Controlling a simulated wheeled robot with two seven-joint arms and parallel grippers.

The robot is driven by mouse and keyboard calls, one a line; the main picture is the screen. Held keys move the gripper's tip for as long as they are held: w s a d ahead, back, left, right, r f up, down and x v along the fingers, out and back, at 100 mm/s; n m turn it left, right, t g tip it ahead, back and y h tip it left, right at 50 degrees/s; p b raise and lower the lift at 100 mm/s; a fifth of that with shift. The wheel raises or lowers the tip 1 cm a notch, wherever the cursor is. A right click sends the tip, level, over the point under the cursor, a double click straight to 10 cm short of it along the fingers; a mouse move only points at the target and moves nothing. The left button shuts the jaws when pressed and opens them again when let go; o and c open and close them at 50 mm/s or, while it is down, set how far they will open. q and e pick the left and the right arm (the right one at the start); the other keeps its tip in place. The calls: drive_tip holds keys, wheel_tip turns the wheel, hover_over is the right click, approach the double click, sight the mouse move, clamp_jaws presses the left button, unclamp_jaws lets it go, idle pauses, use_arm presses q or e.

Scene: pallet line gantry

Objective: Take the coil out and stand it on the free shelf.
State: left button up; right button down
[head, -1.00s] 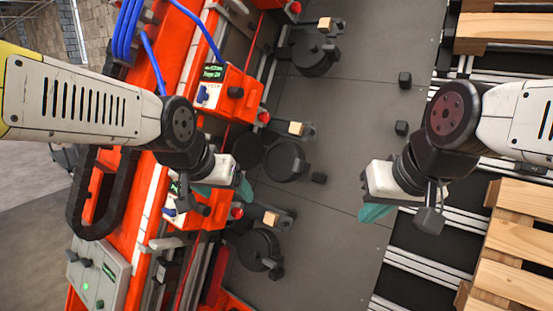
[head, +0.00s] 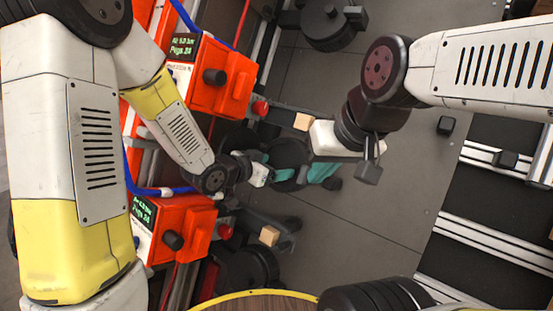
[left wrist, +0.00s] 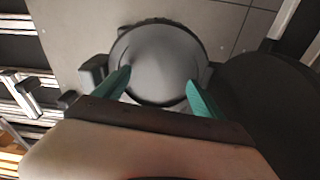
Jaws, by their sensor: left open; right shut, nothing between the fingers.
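No thing in view is plainly a coil or a free shelf. A dark round disc (head: 289,155) lies between my two grippers in the head view, partly hidden by them. My left gripper (head: 265,166) is at its left side. In the left wrist view a grey round disc with a dark rim (left wrist: 158,50) shows ahead, between the spread green fingertips of my left gripper (left wrist: 159,88); I cannot tell whether they touch it. My right gripper (head: 322,173) is shut and empty, over the right side of the dark disc in the head view.
Orange machine units (head: 220,78) with small screens stand at the left, with another orange unit (head: 180,228) below. Small wooden blocks (head: 303,121) sit on dark brackets. Another dark round part (head: 328,27) is at the top. Grey floor (head: 385,205) is clear right of centre. Pale rails (head: 485,240) lie right.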

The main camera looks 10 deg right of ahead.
sight(283, 165)
use_arm(q)
drive_tip(key=x, duration=0.5)
drive_tip(key=shift+w+d+f, duration=0.1)
drive_tip(key=shift+d+f, duration=0.05)
drive_tip(key=shift+d, duration=0.2)
clamp_jaws()
